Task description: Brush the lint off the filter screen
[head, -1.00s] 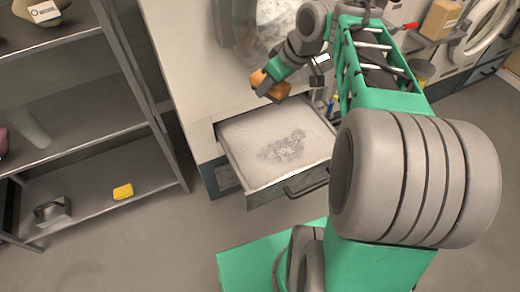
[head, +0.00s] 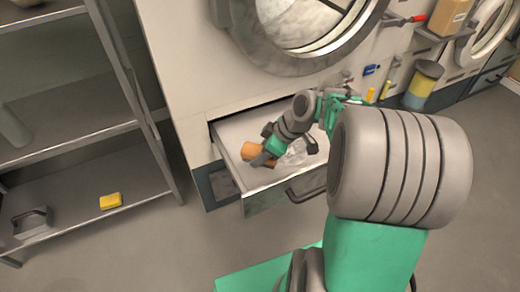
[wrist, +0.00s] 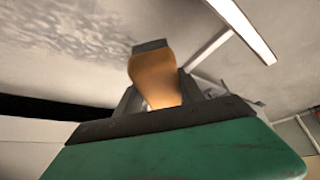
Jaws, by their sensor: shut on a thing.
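The filter screen (head: 232,132) is the pale, flat surface inside the pulled-out drawer below the dryer door. Grey lint (head: 296,152) lies on it, partly hidden behind my arm. My gripper (head: 262,158) is over the drawer, shut on an orange-brown wooden brush handle (head: 256,149). In the wrist view the handle (wrist: 154,78) stands between the fingers with a dark end piece. The screen (wrist: 70,50) fills the upper left there, with grey smudges of lint. I cannot tell whether the bristles touch the screen.
The drawer front (head: 268,197) has a bar handle (head: 306,190). A grey shelf rack (head: 75,145) stands at left with a yellow block (head: 110,201) on it. A round dryer door (head: 300,30) is above. Bottles and a red-handled tool (head: 410,18) are at upper right. Floor in front is clear.

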